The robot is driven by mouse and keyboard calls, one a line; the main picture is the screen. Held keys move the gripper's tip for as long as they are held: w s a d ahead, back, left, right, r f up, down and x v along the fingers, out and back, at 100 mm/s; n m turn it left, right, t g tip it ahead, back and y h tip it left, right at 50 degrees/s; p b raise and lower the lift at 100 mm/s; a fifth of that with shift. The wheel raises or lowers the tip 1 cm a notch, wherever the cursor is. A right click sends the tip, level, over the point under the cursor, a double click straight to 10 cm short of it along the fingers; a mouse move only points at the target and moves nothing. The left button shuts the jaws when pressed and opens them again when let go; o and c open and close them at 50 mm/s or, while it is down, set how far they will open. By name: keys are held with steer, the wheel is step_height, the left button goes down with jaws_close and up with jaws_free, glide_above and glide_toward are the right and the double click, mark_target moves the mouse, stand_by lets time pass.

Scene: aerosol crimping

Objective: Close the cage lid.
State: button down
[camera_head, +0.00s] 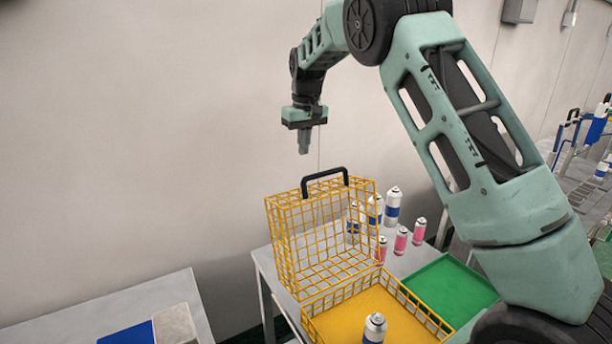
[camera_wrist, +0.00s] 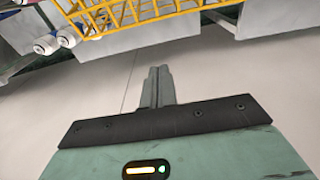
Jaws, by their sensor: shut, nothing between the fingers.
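The yellow wire cage (camera_head: 385,308) stands on the table with its lid (camera_head: 325,235) raised upright, so the cage is open. A black handle (camera_head: 324,180) is on the lid's top edge. One can with a blue band (camera_head: 375,328) stands in the cage at the front. My gripper (camera_head: 304,150) is shut and empty, in the air above and a little left of the handle, apart from the lid. In the wrist view my shut fingers (camera_wrist: 157,72) point toward the wall, and part of the yellow wire lid (camera_wrist: 130,14) shows at the top.
Several white-and-blue and pink cans (camera_head: 401,240) stand behind the lid on the table. A green tray (camera_head: 450,290) lies right of the cage. Another table (camera_head: 110,312) with a blue panel (camera_head: 128,335) is at the lower left. The air left of the lid is free.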

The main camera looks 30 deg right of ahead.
step_height(320, 180, down, 9)
steer(key=s+p, duration=0.2)
steer(key=p, duration=0.4)
steer(key=shift+s+d, duration=0.25)
steer(key=shift+s, duration=0.15)
steer(key=shift+r, duration=0.1)
